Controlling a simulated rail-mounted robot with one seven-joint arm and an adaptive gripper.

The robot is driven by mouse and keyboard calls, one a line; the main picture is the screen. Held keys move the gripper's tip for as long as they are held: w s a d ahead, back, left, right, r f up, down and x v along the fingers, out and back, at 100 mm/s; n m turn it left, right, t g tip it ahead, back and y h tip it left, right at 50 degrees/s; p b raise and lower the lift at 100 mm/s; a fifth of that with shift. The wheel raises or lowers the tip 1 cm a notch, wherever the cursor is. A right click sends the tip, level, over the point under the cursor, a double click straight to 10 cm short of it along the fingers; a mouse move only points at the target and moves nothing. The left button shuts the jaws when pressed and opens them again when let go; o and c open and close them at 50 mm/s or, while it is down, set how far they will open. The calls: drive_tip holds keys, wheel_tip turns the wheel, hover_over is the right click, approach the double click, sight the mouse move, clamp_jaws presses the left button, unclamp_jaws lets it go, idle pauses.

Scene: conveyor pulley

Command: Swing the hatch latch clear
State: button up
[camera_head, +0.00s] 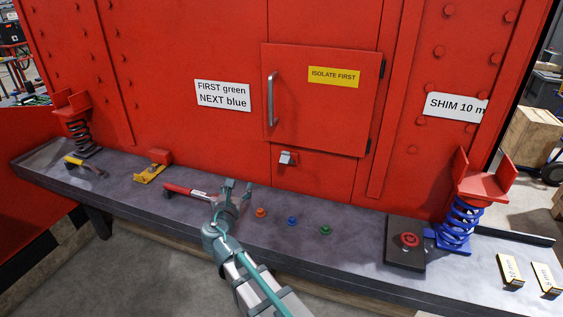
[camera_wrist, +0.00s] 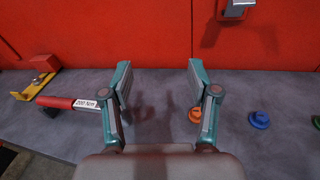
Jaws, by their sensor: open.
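The square red hatch (camera_head: 318,118) is closed in the red wall, with a grey vertical handle (camera_head: 271,99) on its left side. A small silver latch (camera_head: 287,158) sits at the hatch's lower edge, left of its middle. The latch also shows at the top right of the wrist view (camera_wrist: 236,9), partly cut off by the frame edge. My gripper (camera_head: 237,187) is open and empty over the grey bench, below and left of the latch and apart from it. In the wrist view its two fingers (camera_wrist: 160,78) point toward the wall.
A red-handled torque wrench (camera_head: 187,192) lies on the bench (camera_head: 345,222) left of my gripper. Orange (camera_head: 260,212), blue (camera_head: 292,221) and green (camera_head: 325,230) buttons lie to the right. A red stop button (camera_head: 409,240) and a blue spring (camera_head: 460,222) stand farther right.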

sight(284, 162)
drive_tip(key=w+d+r+m+h, duration=0.15)
drive_tip(key=d+h, duration=0.25)
drive_tip(key=d, duration=0.7)
drive_tip(key=p+x, duration=0.1)
drive_tip(key=x, duration=0.4)
drive_tip(key=p+x, duration=0.1)
drive_tip(key=x, duration=0.4)
drive_tip(key=shift+w+d+r, duration=0.2)
drive_tip(key=shift+d+r, duration=0.05)
drive_tip(key=shift+d, duration=0.05)
clamp_jaws()
